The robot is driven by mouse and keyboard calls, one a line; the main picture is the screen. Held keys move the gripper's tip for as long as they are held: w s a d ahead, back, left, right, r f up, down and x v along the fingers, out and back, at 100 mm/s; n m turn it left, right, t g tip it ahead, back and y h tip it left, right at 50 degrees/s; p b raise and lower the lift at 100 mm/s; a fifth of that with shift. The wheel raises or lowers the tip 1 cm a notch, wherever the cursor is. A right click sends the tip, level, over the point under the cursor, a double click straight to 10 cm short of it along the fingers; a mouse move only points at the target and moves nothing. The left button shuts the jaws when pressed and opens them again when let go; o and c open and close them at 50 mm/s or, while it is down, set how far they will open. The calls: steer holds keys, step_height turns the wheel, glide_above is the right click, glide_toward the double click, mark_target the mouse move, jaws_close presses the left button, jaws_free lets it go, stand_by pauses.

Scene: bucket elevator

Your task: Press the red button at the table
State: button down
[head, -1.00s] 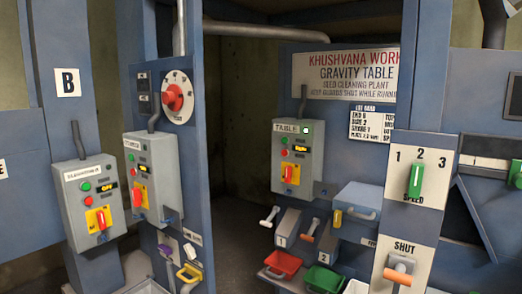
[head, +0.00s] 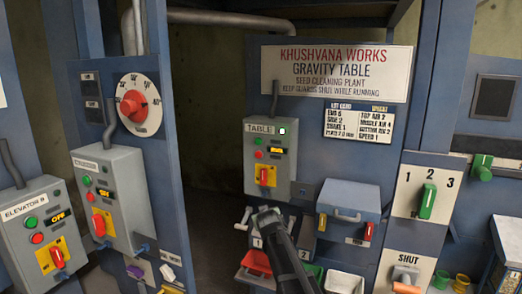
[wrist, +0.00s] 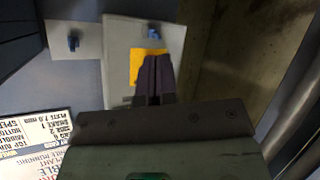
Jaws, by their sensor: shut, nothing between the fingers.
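The grey control box labelled TABLE (head: 284,185) is on the blue panel below the Gravity Table sign. Its small red button (head: 258,154) is on the left of the box front, under a green button (head: 257,142) and above a red rotary switch on a yellow plate (head: 272,176). My gripper (head: 266,212) is shut and empty, just below the box in the head view. In the wrist view my closed fingers (wrist: 154,82) overlap the yellow plate (wrist: 137,64) on a grey box face. The red button cannot be made out there; contact cannot be told.
Similar grey boxes, one marked ELEVATOR (head: 42,238) and another (head: 118,192), stand on the left with their own buttons.

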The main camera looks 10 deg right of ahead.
mark_target(256, 157)
steer(key=w+a+r+n+t+y+p, duration=0.1)
steer(key=w+a+r+n+t+y, duration=0.1)
steer(key=w+r, duration=0.4)
steer(key=w+a+r+n+t+y+p, duration=0.1)
steer(key=w+a+r+n+t+y, duration=0.2)
steer(key=w+r+t, duration=0.3)
step_height(256, 157, up, 4)
steer(key=shift+w+a+f+n+t+y, duration=0.1)
steer(key=shift+w+a+n+t+y, duration=0.05)
steer(key=shift+n+t+y, duration=0.2)
steer(key=shift+w, duration=0.1)
steer(key=shift+w+d, duration=0.8)
steer(key=shift+w, duration=0.4)
steer(key=shift+w+d, duration=0.85)
steer(key=shift+w, duration=0.3)
steer(key=shift+w+d, duration=0.8)
steer(key=shift+w, duration=0.4)
steer(key=shift+w+d, duration=0.25)
steer(key=shift+w, duration=0.1)
